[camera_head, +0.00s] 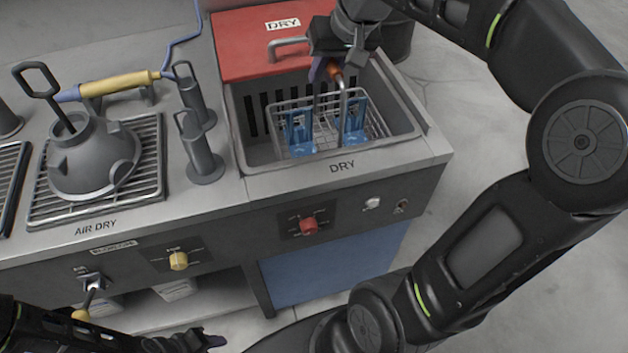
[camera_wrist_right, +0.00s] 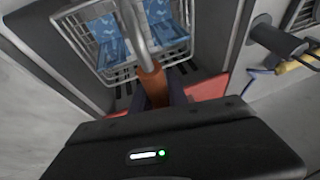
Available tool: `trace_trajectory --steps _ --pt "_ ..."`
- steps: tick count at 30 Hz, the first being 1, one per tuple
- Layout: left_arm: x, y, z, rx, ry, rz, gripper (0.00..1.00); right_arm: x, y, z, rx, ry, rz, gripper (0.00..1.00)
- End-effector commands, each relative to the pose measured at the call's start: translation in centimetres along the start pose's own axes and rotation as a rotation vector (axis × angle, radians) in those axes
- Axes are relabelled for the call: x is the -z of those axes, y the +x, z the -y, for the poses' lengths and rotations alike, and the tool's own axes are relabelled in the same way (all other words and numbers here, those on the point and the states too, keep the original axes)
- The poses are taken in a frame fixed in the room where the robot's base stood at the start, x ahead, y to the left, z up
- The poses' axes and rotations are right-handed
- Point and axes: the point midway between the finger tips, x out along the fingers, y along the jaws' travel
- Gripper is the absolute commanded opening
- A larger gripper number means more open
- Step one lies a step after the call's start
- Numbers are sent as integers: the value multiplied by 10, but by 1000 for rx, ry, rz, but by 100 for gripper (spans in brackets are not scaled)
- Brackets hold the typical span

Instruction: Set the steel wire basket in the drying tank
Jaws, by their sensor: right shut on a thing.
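The steel wire basket (camera_head: 323,134) hangs within the opening of the drying tank (camera_head: 407,127), which is marked DRY. Blue pieces (camera_head: 355,118) stand in it. Its tall handle ends in an orange-brown grip. My right gripper (camera_head: 329,70) is shut on that grip, above the tank. The right wrist view shows the basket (camera_wrist_right: 127,38) and the grip (camera_wrist_right: 153,84) between my fingers. I cannot tell whether the basket touches the tank floor. My left gripper (camera_head: 200,340) is at the bottom edge, away from the tank; its jaws are unclear.
The red lid (camera_head: 245,50) with a grey handle lies behind the tank opening. Grey upright cylinders (camera_head: 200,148) stand left of the tank. A grey funnel-shaped hood (camera_head: 95,160) sits on the AIR DRY rack. A yellow-handled tool (camera_head: 118,84) with a blue hose lies behind it.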

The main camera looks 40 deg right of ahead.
Motion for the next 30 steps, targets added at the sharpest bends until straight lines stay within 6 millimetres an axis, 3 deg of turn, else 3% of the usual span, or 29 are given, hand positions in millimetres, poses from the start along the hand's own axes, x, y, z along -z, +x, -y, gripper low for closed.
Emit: trace_trajectory --steps 3,17,23,30 --pt "0 8 3 0 0 0 38 -3 9 -2 1 0 -8 0" --pt "0 8 3 0 0 0 38 -5 14 -3 1 -1 -5 0" --pt "0 13 5 0 0 0 38 -16 39 -8 1 0 -3 0" --pt "0 22 8 0 0 0 38 -38 92 -20 0 1 -1 0"
